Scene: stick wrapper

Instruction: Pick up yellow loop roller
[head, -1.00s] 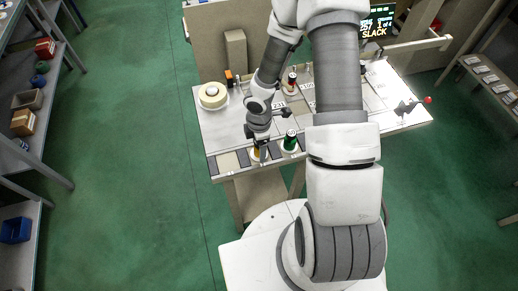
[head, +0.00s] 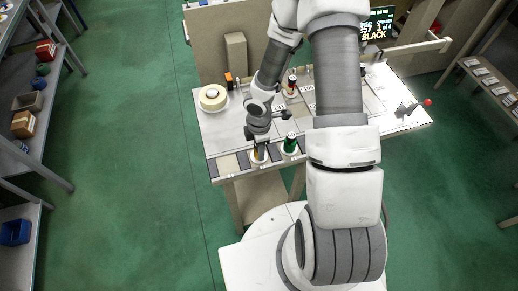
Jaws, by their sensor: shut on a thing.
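The yellow loop roller (head: 258,154) stands on a pale round base at the front left edge of the table (head: 215,128). My gripper (head: 258,146) points down over it and is shut on its upper part. The fingers hide much of the roller, so only a small yellow strip and the pale base show. I cannot tell whether the roller is clear of the table surface.
A green roller (head: 290,143) stands close to the right of my gripper. A red-marked roller (head: 291,84) stands farther back. A large cream tape roll (head: 212,97) lies at the back left, beside an orange item (head: 229,79). A red-knobbed lever (head: 427,100) is at the right.

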